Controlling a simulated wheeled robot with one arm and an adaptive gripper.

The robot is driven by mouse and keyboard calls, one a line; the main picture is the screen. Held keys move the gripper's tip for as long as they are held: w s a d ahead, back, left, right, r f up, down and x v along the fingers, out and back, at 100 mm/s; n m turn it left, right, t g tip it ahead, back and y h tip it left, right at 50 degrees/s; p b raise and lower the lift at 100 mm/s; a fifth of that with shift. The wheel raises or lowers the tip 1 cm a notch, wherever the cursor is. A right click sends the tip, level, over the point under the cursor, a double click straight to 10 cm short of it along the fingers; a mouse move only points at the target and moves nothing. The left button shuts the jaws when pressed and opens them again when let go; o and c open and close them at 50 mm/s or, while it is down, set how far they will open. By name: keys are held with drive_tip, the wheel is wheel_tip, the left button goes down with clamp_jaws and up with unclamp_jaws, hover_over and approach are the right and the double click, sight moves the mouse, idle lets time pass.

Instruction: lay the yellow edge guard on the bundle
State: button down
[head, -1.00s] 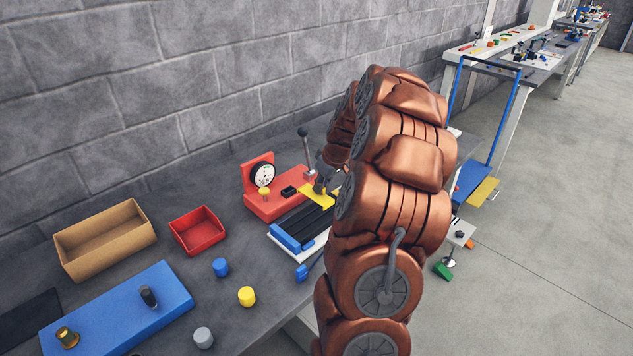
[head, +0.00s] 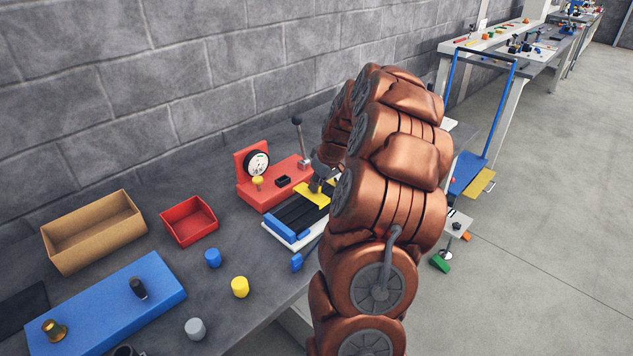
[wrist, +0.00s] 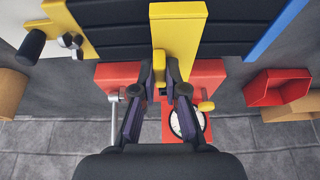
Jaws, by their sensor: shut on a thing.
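The yellow edge guard (wrist: 180,30) lies across the black strips of the bundle (wrist: 238,22) in the wrist view. My gripper (wrist: 159,78) is shut on the guard's small raised yellow tab, one dark finger on each side. In the head view the guard (head: 311,194) is at the far end of the black bundle (head: 297,214), with my gripper (head: 319,178) over it. My arm hides part of the rack on the right. I cannot tell whether the guard touches the strips.
A red fixture with a dial gauge (head: 257,163) and a lever (head: 300,138) stands close behind the rack. A blue bar (head: 279,229) is at the bundle's near end. A red bin (head: 189,222) and a cardboard box (head: 94,232) stand to the left.

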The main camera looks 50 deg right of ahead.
sight(317, 192)
drive_tip(key=shift+f, duration=0.55)
drive_tip(key=shift+f+b, duration=1.25)
idle(0.4)
drive_tip(key=c, duration=1.1)
unclamp_jaws()
drive_tip(key=shift+c, duration=0.2)
drive_tip(key=shift+r, duration=0.15)
drive_tip(key=v, duration=1.1)
drive_tip(key=shift+s+r, duration=0.25)
drive_tip(key=shift+r, duration=0.1)
drive_tip(key=shift+a, duration=0.1)
